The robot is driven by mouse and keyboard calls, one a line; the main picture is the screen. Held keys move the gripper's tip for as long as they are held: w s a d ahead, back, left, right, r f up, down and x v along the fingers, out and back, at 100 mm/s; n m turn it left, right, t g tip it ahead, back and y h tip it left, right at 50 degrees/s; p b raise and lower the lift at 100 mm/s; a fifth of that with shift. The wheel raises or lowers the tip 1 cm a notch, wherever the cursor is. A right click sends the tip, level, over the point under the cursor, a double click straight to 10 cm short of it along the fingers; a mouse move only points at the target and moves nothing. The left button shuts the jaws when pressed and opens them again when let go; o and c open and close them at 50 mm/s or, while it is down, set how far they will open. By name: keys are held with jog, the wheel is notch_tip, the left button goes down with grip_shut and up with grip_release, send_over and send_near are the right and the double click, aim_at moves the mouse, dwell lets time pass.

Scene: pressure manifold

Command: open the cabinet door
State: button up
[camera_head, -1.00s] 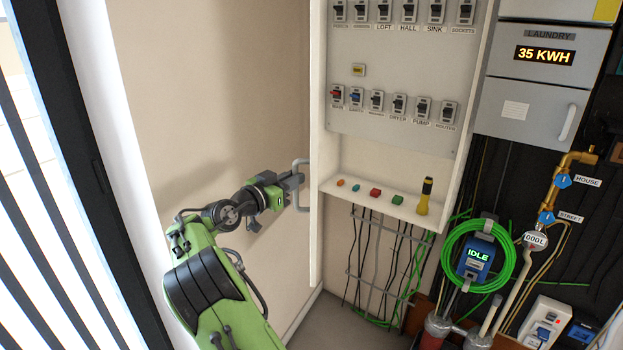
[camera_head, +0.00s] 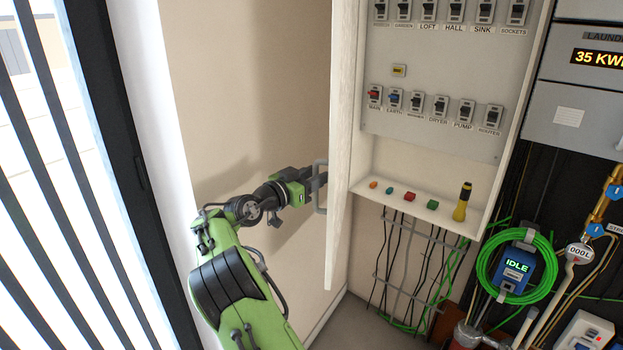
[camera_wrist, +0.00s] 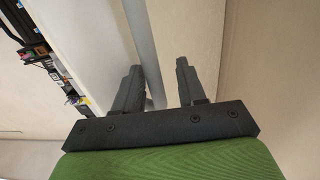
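The cabinet door (camera_head: 343,120) is a pale panel standing swung out at the left side of the open cabinet (camera_head: 440,80), seen nearly edge-on in the head view. Its grey bar handle (camera_head: 321,187) is on the door's left face. My gripper (camera_head: 318,182) is at this handle. In the wrist view, the handle bar (camera_wrist: 141,40) runs down between the two dark fingers of my gripper (camera_wrist: 158,75). It lies close to the left finger, with a visible gap to the right finger. Whether the left finger touches it I cannot tell.
Inside the cabinet are several switches and a shelf (camera_head: 425,212) with coloured blocks and a yellow-black torch (camera_head: 462,202). A green cable coil with a blue unit (camera_head: 516,268) hangs at right. A beige wall (camera_head: 250,90) is close behind my arm.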

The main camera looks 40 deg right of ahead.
jog(key=s+a, duration=0.2)
jog(key=a, duration=1.4)
jog(key=shift+s+b, duration=0.35)
